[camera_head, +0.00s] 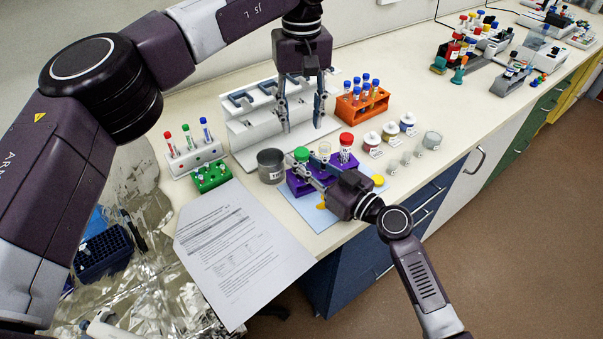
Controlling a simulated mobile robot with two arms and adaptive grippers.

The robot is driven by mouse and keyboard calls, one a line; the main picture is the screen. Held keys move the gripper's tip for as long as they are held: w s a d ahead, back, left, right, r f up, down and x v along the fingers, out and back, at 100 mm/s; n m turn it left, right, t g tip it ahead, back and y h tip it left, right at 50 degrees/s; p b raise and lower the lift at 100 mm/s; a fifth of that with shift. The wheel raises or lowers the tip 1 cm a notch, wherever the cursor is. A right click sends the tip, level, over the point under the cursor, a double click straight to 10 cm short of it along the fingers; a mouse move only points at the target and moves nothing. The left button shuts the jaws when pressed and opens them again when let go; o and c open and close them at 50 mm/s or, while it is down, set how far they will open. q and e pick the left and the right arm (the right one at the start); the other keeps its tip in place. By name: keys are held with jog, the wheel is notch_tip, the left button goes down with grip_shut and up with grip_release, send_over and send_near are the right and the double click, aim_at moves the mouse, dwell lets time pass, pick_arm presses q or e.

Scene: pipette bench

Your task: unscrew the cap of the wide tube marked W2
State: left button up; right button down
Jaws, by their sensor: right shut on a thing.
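A purple rack (299,188) holds wide tubes: a green-capped tube (301,154) at left, a pale-topped tube (324,149) in the middle and a red-capped tube (346,140) at right. Their markings are too small to read, so I cannot tell which is W2. My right gripper (317,171) comes in low from the right, shut on the middle tube as far as I can see; its fingers partly hide tube and rack. A yellow round cap-like piece (379,180) lies right of the gripper. My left gripper (302,127) points down, open, above and behind the rack.
A white stand (240,130) is behind, beside my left gripper. An orange rack (372,107) with blue-capped tubes, several small jars (390,132) and a grey metal beaker (271,166) are close around. A paper sheet (240,250) lies in front left.

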aim_at(301, 152)
pick_arm(q)
jog(key=shift+f, duration=0.1)
jog(key=shift+f, duration=3.9)
